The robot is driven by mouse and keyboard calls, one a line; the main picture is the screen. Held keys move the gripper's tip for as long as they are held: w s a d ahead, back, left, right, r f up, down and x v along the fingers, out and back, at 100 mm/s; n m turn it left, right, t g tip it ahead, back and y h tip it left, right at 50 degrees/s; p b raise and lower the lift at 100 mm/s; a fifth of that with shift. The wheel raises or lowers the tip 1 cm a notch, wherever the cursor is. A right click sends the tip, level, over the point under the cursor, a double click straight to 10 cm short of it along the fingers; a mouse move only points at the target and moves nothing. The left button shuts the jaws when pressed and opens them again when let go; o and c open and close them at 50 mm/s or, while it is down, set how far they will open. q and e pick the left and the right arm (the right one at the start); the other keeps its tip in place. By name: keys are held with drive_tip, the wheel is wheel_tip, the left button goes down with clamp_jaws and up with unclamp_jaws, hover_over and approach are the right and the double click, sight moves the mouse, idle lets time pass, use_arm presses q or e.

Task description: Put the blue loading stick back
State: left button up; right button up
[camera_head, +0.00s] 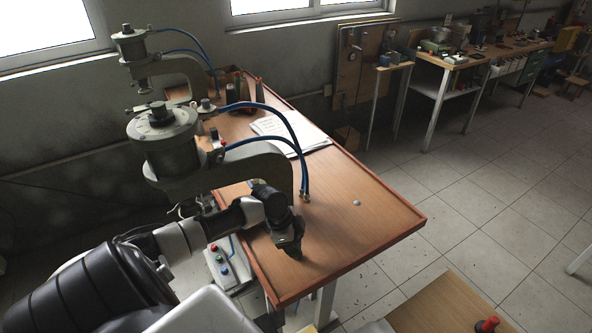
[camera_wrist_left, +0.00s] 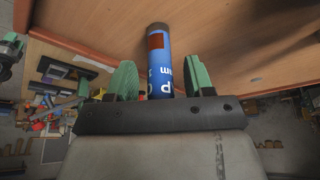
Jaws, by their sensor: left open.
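The blue loading stick (camera_wrist_left: 159,65) shows in the left wrist view, with white letters, a red-brown patch and a dark end toward the wooden surface. It stands between the two green fingers of my left gripper (camera_wrist_left: 162,82), with a gap on each side. In the head view my left gripper (camera_head: 289,240) is low over the near part of the wooden table (camera_head: 350,235), beside the press arm. The stick cannot be made out there. My right gripper is not in view.
Two grey pneumatic presses (camera_head: 165,140) with blue hoses stand along the table's left side. Papers (camera_head: 290,132) lie farther back, and a small white round object (camera_head: 356,203) lies to the right. A button box (camera_head: 228,265) is at the left edge. The table's right front is mostly clear.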

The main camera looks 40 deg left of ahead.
use_arm(q)
drive_tip(key=b+v, duration=0.2)
drive_tip(key=v, duration=0.9)
drive_tip(key=shift+r, duration=0.2)
drive_tip(key=shift+s+a, duration=0.1)
